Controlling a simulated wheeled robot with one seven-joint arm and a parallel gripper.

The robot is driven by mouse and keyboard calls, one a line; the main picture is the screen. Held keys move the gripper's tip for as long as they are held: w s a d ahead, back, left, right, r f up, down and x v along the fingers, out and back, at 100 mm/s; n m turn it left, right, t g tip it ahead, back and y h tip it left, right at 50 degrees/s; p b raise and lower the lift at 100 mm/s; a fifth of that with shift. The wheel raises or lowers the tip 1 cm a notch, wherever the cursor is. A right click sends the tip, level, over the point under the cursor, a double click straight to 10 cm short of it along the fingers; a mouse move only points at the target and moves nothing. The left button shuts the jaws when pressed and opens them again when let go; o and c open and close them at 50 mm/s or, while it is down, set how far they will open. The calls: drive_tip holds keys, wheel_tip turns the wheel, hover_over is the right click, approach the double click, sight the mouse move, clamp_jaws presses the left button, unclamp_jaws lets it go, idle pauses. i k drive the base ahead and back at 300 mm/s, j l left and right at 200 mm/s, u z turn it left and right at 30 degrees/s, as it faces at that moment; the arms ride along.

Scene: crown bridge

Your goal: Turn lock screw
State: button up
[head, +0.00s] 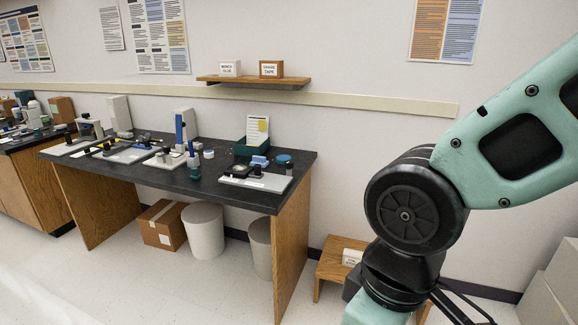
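No lock screw can be made out at this size. Several small bench devices stand on the dark-topped bench (225,196). A flat grey fixture (256,182) with dark blocks on it lies near the bench's right front. A device with a blue upright (180,130) stands near the middle back. Small dark knob-like parts show on some devices, but I cannot tell whether one is the lock screw. My arm fills the right side, well apart from the bench. My gripper is not visible in the head view.
A green holder with a card (257,133) stands at the bench's back right. A wall shelf (253,82) holds two small boxes. Below the bench are a cardboard box (163,225) and two pale bins. A low wooden stool (334,265) stands right of the bench. Floor in front is clear.

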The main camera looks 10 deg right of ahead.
sight(289, 164)
drive_tip(key=i+z, duration=0.1)
drive_tip(key=i, duration=0.7)
drive_tip(key=i+z, duration=0.1)
drive_tip(key=i, duration=0.7)
drive_tip(key=i+j+z, duration=0.15)
drive_tip(key=i, duration=0.65)
